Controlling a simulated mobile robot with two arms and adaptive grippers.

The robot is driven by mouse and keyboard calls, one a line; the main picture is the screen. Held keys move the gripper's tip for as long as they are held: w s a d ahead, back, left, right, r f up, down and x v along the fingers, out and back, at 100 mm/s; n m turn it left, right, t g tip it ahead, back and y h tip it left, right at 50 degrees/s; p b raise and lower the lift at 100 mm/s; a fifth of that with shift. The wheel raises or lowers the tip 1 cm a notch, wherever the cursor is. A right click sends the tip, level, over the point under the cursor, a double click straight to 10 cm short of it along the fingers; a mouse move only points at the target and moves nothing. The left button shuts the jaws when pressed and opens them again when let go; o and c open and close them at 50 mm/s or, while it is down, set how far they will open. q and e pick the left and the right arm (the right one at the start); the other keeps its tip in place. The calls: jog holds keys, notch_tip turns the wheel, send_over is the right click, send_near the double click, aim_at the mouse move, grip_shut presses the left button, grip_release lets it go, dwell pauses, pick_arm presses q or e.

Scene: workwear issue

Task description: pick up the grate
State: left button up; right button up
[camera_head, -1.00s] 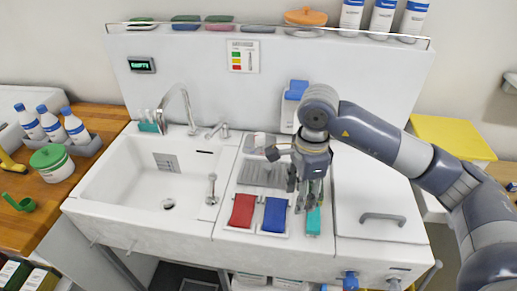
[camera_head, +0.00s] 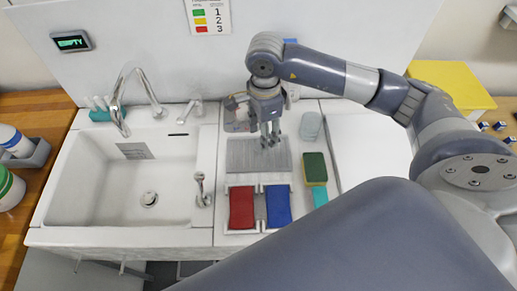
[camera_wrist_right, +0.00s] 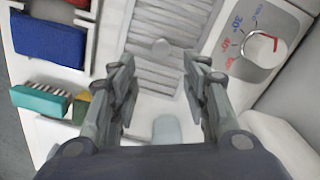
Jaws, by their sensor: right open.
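A grey ribbed grate (camera_head: 240,155) lies flat on the counter right of the sink, behind the red and blue cloths. Its ribs (camera_wrist_right: 170,45) also show in the right wrist view, between and beyond my fingers. My left gripper is not in view.
The sink (camera_head: 60,195) is left, with a faucet (camera_head: 122,100). My own arm link covers the lower right.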

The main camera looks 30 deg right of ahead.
aim_at(259, 151)
jog(key=shift+w+a+f+p, duration=0.1)
jog(key=shift+a+f+p, duration=0.2)
jog(key=shift+f+p, duration=0.3)
jog(key=shift+a+f+p, duration=0.25)
jog(key=shift+f+p, duration=0.2)
jog(key=shift+f, duration=0.1)
notch_tip(259, 151, down, 2)
jog(key=shift+a+f+p, duration=0.1)
jog(key=shift+f+p, duration=0.05)
jog(key=shift+p, duration=0.3)
jog(key=shift+f, duration=0.5)
jog(key=shift+c, duration=0.3)
jog(key=c, duration=0.9)
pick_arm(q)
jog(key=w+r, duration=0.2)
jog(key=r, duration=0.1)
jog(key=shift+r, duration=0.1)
pick_arm(e)
grip_shut()
